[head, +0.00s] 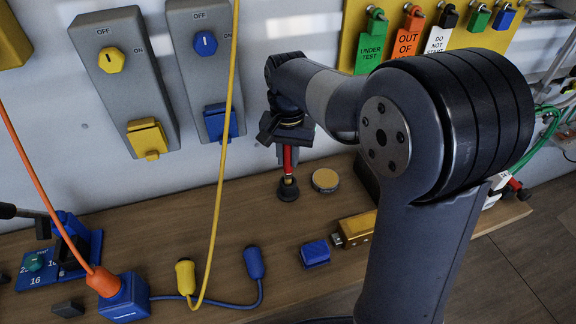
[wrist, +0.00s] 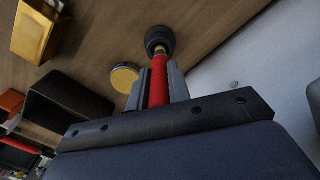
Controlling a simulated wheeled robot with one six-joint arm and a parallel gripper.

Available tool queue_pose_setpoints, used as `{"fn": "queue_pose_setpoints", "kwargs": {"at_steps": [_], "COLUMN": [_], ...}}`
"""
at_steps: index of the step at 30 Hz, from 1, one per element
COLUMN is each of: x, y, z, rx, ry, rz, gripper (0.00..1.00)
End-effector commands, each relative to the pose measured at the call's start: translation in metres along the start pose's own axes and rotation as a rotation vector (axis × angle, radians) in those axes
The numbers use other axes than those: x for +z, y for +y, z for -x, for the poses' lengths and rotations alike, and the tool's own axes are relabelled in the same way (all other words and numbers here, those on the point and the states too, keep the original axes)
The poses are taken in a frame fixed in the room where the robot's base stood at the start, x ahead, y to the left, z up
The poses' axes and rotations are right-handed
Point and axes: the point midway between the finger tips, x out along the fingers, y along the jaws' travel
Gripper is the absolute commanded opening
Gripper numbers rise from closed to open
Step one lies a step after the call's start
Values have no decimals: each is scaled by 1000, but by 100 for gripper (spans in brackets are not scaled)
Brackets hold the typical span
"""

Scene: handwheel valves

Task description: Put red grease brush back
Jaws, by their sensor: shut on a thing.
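The red grease brush (head: 287,158) hangs roughly upright under my gripper (head: 286,148), over the wooden bench by the wall. My gripper is shut on its red handle, which also shows between the fingers in the wrist view (wrist: 159,82). Below the handle is a brass-coloured collar, then a dark round end (head: 288,189). In the wrist view this dark end (wrist: 160,40) is at the top. I cannot tell whether it is the brush's own head or a small holder, nor whether it touches the bench.
A round tan-lidded tin (head: 326,180) stands just right of the brush. A dark open box (wrist: 68,108) is beyond it, partly behind my arm. A brass padlock-like block (head: 355,230) and a blue block (head: 315,253) lie nearer. A yellow cable (head: 222,165) hangs left.

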Motion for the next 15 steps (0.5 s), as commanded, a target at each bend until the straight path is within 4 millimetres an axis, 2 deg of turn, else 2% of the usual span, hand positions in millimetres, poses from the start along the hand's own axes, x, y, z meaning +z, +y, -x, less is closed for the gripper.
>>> {"fn": "queue_pose_setpoints", "kwargs": {"at_steps": [1, 6, 15], "x": [1, 1, 0], "y": [1, 0, 0], "z": [-12, -26, -30], "rx": [3, 2, 0], "ry": [-5, -2, -1], "rz": [0, 0, 0], "gripper": [0, 0, 0]}}
